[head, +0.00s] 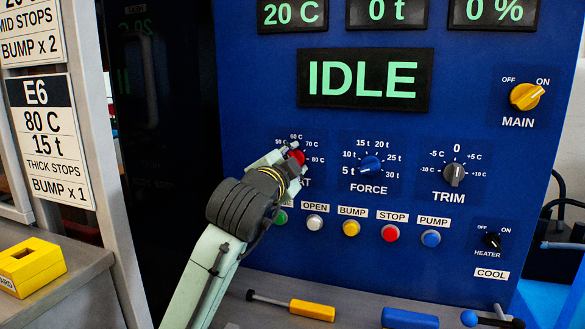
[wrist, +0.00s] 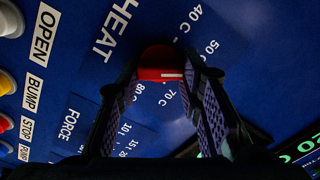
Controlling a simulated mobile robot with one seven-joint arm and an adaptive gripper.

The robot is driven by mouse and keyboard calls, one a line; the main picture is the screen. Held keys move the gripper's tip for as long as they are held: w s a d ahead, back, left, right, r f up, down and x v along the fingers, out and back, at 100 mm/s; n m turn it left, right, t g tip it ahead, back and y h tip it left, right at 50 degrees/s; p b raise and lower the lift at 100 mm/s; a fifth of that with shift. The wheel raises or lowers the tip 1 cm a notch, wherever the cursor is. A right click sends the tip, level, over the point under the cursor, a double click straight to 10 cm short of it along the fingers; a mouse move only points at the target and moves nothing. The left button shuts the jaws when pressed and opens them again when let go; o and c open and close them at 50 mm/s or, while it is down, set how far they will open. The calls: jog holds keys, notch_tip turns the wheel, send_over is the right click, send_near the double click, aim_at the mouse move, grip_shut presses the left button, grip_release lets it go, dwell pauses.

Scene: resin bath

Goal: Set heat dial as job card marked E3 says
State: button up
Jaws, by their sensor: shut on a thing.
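The red heat dial (head: 297,156) sits at the left of the blue panel, with marks from 50 C to 80 C readable around it. My gripper (head: 290,160) is shut on it and hides part of its scale. In the wrist view the red dial (wrist: 162,64) is between my two fingers (wrist: 165,72). Its white line lies toward the right finger, between the 50 C and 70 C labels; the exact setting is unclear. No card marked E3 is readable. A card marked E6 (head: 50,135) reads 80 C, 15 t. The card above it (head: 30,30) is cut off at the top.
Force (head: 371,166) and trim (head: 454,174) dials are right of the heat dial. Several push buttons (head: 390,233) run below. The display (head: 365,79) reads IDLE; the temperature readout (head: 291,14) reads 20 C. A yellow-handled tool (head: 312,310) lies on the bench below.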

jog(key=shift+f+m+b, duration=0.15)
jog(key=shift+m+b, duration=0.75)
jog(key=shift+m, duration=2.95)
jog(key=shift+f+m+b, duration=0.15)
jog(key=shift+m+b, duration=0.75)
jog(key=shift+m, duration=2.95)
jog(key=o, duration=1.2)
jog(key=shift+c, duration=0.2)
